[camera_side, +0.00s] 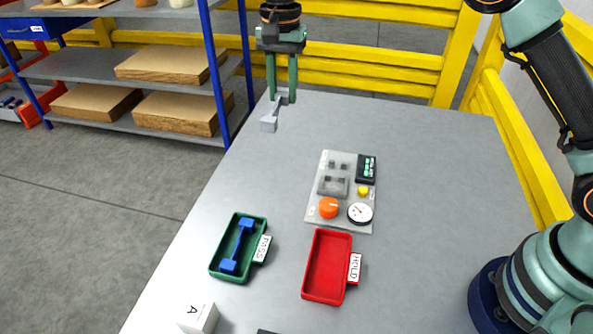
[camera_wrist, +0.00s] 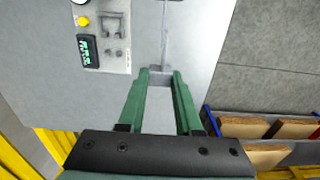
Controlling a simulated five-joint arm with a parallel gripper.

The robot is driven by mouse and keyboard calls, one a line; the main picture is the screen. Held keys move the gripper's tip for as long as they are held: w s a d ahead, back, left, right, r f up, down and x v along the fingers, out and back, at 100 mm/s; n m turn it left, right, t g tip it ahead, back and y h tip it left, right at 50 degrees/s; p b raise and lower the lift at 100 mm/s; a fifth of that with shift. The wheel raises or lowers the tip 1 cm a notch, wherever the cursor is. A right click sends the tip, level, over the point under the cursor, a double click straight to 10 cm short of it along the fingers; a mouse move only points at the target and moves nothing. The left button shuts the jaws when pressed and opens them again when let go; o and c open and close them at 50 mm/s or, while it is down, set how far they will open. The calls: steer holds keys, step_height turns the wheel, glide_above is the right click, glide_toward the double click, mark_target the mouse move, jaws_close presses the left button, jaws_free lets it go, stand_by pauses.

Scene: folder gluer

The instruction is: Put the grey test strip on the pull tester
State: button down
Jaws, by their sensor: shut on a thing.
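My gripper (camera_side: 281,94) is shut on the grey test strip (camera_side: 269,123), which hangs tilted below the fingertips near the table's far left edge. In the wrist view my gripper (camera_wrist: 161,72) has a wide end of the strip (camera_wrist: 160,79) between its fingers; a thin line runs up from there. The pull tester (camera_side: 317,208) is a light grey panel with two grey fixtures, a display, a yellow button, an orange knob and a gauge. It lies nearer the camera and to the right of my gripper. It shows partly in the wrist view (camera_wrist: 125,60), left of my fingers.
A green PASS tray (camera_side: 215,259) holds a blue dumbbell-shaped strip (camera_side: 238,247). A red HOLD tray (camera_side: 325,268) is empty. A white block marked A (camera_side: 198,318) stands at the near edge. The table (camera_side: 430,170) is clear right of the tester. Shelves and yellow rails stand beyond.

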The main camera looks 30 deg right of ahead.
steer(key=shift+d+r, duration=0.15)
steer(key=shift+r, duration=0.1)
steer(key=d+f, duration=0.6)
glide_above(339, 161)
step_height(339, 161, down, 6)
steer(key=shift+f, duration=0.2)
steer(key=shift+w+f, duration=0.1)
steer(key=shift+f, duration=2.85)
steer(key=c, duration=0.5)
jaws_free()
steer(key=shift+r, duration=0.1)
